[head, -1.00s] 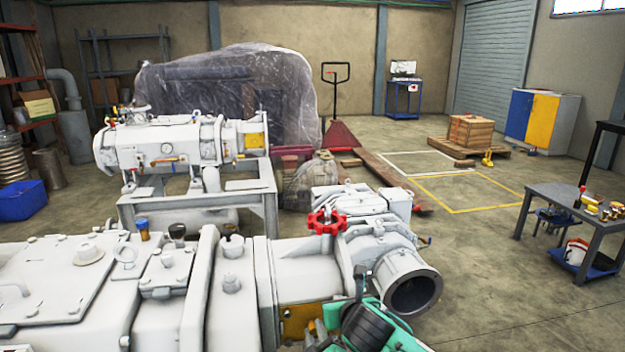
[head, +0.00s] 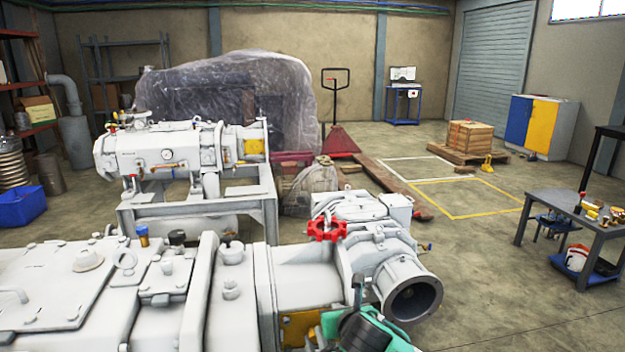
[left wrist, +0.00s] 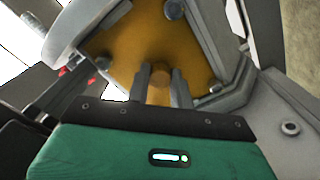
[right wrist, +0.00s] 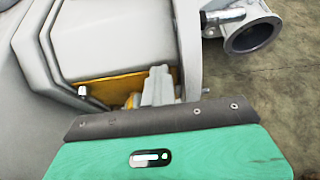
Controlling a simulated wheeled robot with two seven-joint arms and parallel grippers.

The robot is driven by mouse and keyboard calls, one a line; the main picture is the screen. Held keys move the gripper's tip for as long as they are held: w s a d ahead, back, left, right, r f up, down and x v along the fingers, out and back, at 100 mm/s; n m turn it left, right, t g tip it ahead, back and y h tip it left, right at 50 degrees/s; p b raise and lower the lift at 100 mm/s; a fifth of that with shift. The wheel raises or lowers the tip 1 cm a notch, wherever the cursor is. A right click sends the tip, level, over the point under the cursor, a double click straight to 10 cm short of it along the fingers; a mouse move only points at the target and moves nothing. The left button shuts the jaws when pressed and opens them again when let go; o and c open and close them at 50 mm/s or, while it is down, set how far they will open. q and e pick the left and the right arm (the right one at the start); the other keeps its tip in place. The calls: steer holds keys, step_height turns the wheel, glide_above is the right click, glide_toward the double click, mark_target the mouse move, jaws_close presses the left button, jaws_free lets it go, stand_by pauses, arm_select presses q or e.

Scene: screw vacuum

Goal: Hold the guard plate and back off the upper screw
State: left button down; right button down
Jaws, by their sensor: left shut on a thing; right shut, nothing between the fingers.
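The guard plate (left wrist: 130,40) is a flat orange-yellow plate on the white pump housing. In the head view its edge (head: 298,326) shows low at the pump's side. My left gripper (left wrist: 160,88) is shut on a small round-ended tab (left wrist: 163,77) standing out from the plate's middle. A grey screw head (left wrist: 174,9) sits at the plate's upper edge. Another (left wrist: 215,87) sits at its lower right. My right gripper (right wrist: 158,84) is shut and empty, in front of the plate's edge (right wrist: 108,90). A screw (right wrist: 83,92) shows left of it, apart from the fingers.
A red handwheel (head: 326,229) and an open pipe flange (head: 412,298) stand close above and right of the plate. The pump's ribbed casing (head: 205,285) fills the left. A side table (head: 562,212) with small items stands far right, with clear floor between.

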steer(key=shift+s+a, duration=0.1)
steer(key=shift+a, duration=0.15)
steer(key=shift+a+f, duration=0.15)
steer(key=shift+a, duration=0.15)
steer(key=shift+s+a+f, duration=0.1)
steer(key=shift+a+f, duration=0.05)
stand_by(0.5)
steer(key=shift+a+r, duration=0.1)
steer(key=shift+r, duration=0.25)
steer(key=s+d, duration=0.1)
steer(key=s, duration=0.5)
steer(key=shift+r, duration=0.2)
steer(key=shift+d, duration=0.15)
